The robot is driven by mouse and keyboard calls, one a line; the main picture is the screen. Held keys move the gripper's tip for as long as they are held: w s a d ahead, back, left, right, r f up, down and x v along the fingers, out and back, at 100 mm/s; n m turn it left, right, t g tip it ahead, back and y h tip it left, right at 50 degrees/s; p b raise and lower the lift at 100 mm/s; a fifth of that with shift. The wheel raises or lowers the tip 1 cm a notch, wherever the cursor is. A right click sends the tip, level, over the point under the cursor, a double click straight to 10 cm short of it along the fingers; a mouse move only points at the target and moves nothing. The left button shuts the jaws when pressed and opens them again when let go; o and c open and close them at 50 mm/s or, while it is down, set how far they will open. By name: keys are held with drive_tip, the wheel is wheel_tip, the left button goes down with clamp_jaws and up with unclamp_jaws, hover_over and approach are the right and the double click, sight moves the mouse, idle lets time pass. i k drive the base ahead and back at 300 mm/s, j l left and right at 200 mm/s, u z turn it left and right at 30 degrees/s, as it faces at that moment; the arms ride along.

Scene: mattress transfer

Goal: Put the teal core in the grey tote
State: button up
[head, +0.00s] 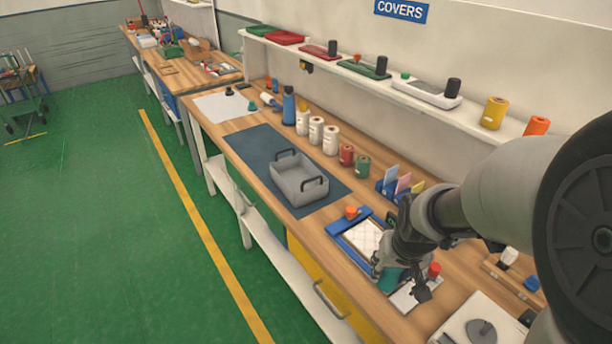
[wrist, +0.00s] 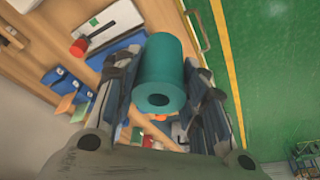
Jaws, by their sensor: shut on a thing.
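The teal core (wrist: 160,72) is a short cylinder with a hole in its end, held between the fingers of my gripper (wrist: 160,105) in the wrist view. In the head view my gripper (head: 402,268) is over the near part of the bench, and a bit of the teal core (head: 389,281) shows below it; the rest is hidden by the fingers. The grey tote (head: 298,180) has two dark handles and stands on a dark blue mat (head: 250,150), farther along the bench, up and left of my gripper. The visible part of its inside looks empty.
A blue-framed tray (head: 352,235) with a white patterned sheet lies between my gripper and the tote. Several white rolls (head: 316,130), a red roll (head: 346,155) and a green roll (head: 362,166) stand behind the tote. A wall shelf (head: 400,85) runs above the bench.

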sight(298, 185)
drive_tip(key=i+j, duration=0.45)
drive_tip(key=j, duration=0.15)
drive_tip(key=i+j, duration=0.5)
drive_tip(key=j, duration=0.15)
drive_tip(key=i+j, duration=0.45)
drive_tip(key=j, duration=0.15)
drive_tip(key=i+j, duration=0.45)
drive_tip(key=j, duration=0.2)
